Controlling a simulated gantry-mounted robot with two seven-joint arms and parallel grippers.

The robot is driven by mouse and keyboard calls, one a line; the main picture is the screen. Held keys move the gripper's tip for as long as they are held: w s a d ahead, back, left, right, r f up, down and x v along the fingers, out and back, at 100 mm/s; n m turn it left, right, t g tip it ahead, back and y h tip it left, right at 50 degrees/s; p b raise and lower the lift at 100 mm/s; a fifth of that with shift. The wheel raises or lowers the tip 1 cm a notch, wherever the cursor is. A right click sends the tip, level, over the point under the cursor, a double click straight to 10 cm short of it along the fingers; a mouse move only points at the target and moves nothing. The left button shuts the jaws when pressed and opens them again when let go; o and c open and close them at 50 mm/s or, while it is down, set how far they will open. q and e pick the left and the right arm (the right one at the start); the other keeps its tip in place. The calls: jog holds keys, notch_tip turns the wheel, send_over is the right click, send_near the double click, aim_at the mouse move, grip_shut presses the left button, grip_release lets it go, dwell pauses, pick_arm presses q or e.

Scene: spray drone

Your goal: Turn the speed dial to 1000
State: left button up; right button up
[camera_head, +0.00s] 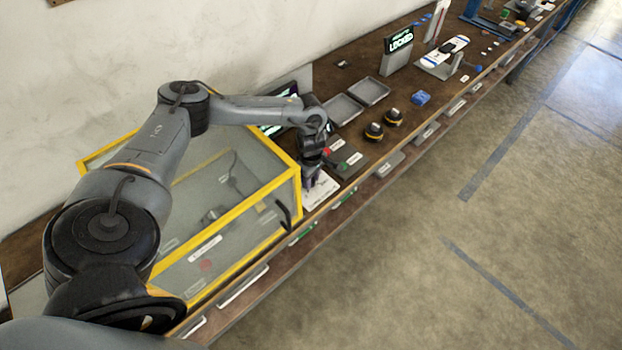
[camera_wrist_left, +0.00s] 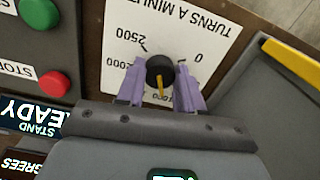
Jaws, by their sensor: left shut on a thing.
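The speed dial (camera_wrist_left: 160,70) is a black round knob with a yellow pointer line on a white plate marked TURNS A MINUTE, upside down in the left wrist view. My left gripper (camera_wrist_left: 160,82) is shut on the knob, one purple finger on each side. The pointer points down in that picture, towards my gripper's body, near a partly hidden number ending in 000. The marks 0 and 2500 show beyond the knob. In the head view my left gripper (camera_head: 312,180) is over the white dial plate (camera_head: 321,193); the knob is hidden there. My right gripper is not in view.
A yellow-framed clear case (camera_head: 240,211) stands left of the dial plate. A box with a red and a green button (camera_head: 345,158) is beside the plate. Two grey trays (camera_head: 370,91) and two black-and-yellow round items (camera_head: 374,131) lie farther along the bench.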

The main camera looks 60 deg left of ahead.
pick_arm(q)
jog(key=shift+w+r, duration=0.1)
jog(key=shift+r, duration=0.05)
jog(key=o, duration=1)
jog(key=shift+o, duration=0.2)
notch_tip(320, 180, up, 11)
jog(key=p, duration=0.1)
jog(key=shift+f, duration=0.2)
